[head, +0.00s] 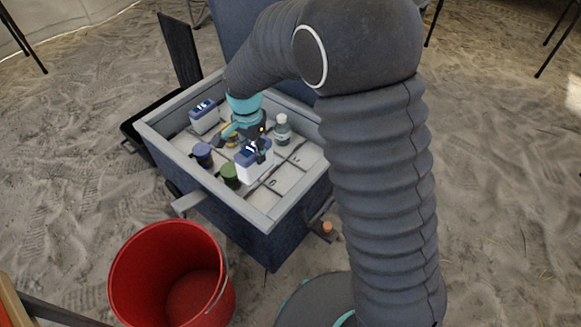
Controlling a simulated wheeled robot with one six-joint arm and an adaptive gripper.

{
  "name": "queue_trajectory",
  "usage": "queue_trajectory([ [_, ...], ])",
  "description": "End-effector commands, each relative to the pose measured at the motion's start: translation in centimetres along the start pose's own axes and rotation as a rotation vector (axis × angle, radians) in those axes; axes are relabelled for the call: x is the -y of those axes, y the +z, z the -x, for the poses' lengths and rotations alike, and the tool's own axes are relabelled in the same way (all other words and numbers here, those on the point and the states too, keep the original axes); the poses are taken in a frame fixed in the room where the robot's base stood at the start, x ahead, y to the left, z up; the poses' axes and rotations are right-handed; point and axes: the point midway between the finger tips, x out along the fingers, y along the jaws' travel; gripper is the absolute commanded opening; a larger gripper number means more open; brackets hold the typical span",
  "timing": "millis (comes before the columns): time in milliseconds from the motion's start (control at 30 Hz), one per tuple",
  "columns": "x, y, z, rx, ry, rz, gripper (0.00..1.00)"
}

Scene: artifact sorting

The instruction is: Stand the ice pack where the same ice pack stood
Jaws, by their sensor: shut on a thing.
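An ice pack (250,170), white with a dark blue top and a white marking, is in my gripper (262,147). My gripper is shut on its top, over the front middle of the grey box (152,146). I cannot tell whether the pack's base touches the box floor. A second, similar blue and white ice pack (205,119) stands at the box's back left. The box floor is pale and divided into marked cells. Part of the floor behind my gripper is hidden.
Near the held pack stand a blue-lidded jar (203,154), a green-lidded jar (229,175) and a clear white-capped bottle (282,130). Something yellow (229,137) is partly hidden by my gripper. Cells at the box's right look empty. A red bucket (170,268) stands on the sand in front.

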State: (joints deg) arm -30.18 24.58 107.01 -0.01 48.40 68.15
Motion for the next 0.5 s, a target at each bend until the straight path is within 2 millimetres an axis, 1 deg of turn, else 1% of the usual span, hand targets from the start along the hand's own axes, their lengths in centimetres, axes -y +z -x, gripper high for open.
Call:
queue_trajectory([
  [33,0.0,0.0,-1.4,0.001,0.001,0.0,0.0],
  [100,0.0,0.0,-2.4,0.001,0.002,0.0,0.0],
  [267,-0.1,-0.4,-3.8,0.0,0.0,0.001,0.0],
  [367,-0.6,-1.7,-4.6,0.0,0.001,-0.002,0.0],
  [500,-1.4,-4.2,-6.2,0.001,0.001,-0.003,0.0],
])
